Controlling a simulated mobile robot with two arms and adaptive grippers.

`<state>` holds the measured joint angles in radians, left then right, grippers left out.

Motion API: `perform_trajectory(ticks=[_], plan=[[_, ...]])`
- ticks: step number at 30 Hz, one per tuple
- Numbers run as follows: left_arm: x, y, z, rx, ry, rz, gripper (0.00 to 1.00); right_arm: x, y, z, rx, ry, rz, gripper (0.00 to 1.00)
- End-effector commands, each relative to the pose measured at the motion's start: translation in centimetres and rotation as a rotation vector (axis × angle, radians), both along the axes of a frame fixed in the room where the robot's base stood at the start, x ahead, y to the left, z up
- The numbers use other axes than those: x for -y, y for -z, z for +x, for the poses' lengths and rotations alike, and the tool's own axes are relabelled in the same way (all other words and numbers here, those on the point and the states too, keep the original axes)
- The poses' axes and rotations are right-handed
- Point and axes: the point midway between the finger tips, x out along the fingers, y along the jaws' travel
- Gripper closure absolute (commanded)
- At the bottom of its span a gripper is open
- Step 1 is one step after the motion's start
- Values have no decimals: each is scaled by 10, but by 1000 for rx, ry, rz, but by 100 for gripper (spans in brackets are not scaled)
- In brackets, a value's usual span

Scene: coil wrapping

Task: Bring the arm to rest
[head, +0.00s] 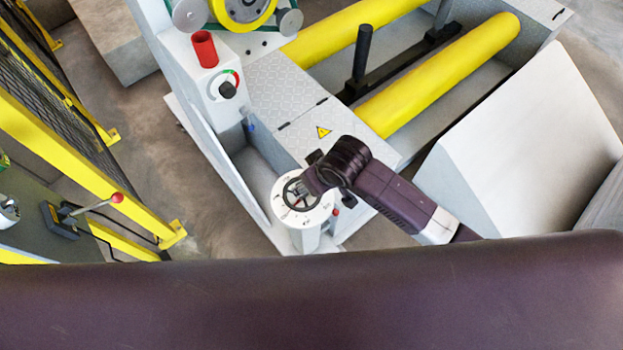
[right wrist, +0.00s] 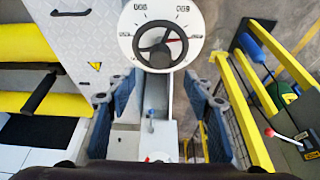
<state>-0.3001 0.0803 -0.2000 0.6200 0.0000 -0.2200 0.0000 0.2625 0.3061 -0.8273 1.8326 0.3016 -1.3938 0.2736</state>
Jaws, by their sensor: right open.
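My right arm comes in from the right in the head view and ends close beside a white round dial with a dark handwheel (head: 299,193). My right gripper (head: 314,172) is partly hidden behind its own wrist there. In the right wrist view my right gripper (right wrist: 157,100) has its two blue-grey fingers spread wide, with nothing held between them. The dial (right wrist: 160,35) is beyond the fingertips in that view, with a red pointer and number marks. I cannot tell the exact distance to it. My left gripper is in neither view.
A grey machine has a red cylinder (head: 204,49), a black knob (head: 227,90) and yellow rollers (head: 440,75). A pale sloped block (head: 530,150) stands at right. A yellow fence (head: 80,150) and a red-tipped lever (head: 117,198) are at left. Bare floor (head: 140,150) lies between.

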Motion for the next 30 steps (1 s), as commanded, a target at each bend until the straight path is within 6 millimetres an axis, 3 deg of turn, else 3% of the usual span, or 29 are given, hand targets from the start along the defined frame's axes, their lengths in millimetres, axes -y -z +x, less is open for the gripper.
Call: perform_trajectory(ticks=[6,24,30], plan=[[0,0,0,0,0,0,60,3,-13,-4,1,0,0,53],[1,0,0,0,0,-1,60,3,-13,-5,0,1,2,53],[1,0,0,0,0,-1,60,4,-19,-26,-11,33,47,53]])
